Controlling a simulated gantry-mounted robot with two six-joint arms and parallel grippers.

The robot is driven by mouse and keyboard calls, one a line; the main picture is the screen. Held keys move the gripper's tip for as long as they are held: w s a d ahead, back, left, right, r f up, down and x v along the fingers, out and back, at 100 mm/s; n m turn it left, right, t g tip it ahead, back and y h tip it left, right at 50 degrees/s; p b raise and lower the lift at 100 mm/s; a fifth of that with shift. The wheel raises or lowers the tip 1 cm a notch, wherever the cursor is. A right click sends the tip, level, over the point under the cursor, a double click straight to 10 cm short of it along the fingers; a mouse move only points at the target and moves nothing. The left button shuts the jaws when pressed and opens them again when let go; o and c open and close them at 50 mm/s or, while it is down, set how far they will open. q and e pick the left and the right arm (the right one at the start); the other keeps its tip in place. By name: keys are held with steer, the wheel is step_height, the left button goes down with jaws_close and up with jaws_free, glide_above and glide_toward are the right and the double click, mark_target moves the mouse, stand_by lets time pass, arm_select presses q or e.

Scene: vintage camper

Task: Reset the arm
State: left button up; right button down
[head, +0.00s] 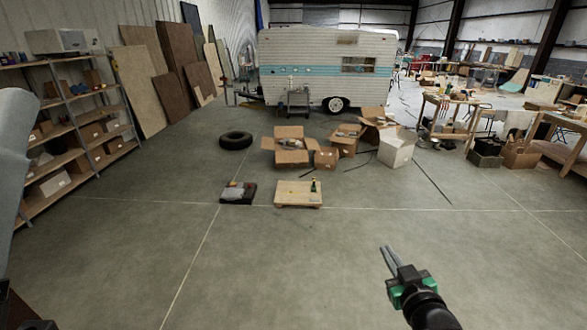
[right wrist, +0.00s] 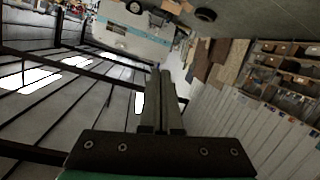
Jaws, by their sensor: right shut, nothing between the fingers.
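My right gripper (head: 390,258) is at the lower right of the head view, held above bare concrete floor. Its two grey fingers lie close together and hold nothing. In the right wrist view the shut fingers (right wrist: 163,95) point up the picture, with the dark gripper body below them. Part of a grey arm link of mine shows at the left edge of the head view. My left gripper is not seen in either view.
A low wooden platform (head: 298,197) with a small bottle (head: 313,186) stands ahead, beside a dark tray (head: 238,193). Behind are a tire (head: 235,140), cardboard boxes (head: 291,151) and a camper (head: 320,70). Shelving (head: 75,120) lines the left. The near floor is clear.

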steer(key=s+a+r+t+y, duration=0.1)
steer(key=a+r+t, duration=0.1)
steer(key=r, duration=0.6)
steer(key=s+a+r+t, duration=0.2)
steer(key=r, duration=0.6)
steer(key=s+a+r+m+t+y, duration=0.1)
steer(key=s+r+t, duration=0.7)
steer(key=s+r, duration=1.1)
step_height(320, 180, up, 3)
steer(key=shift+s+a+f+m+y, duration=0.15)
steer(key=shift+a+m+y, duration=0.15)
steer(key=shift+a+m, duration=0.1)
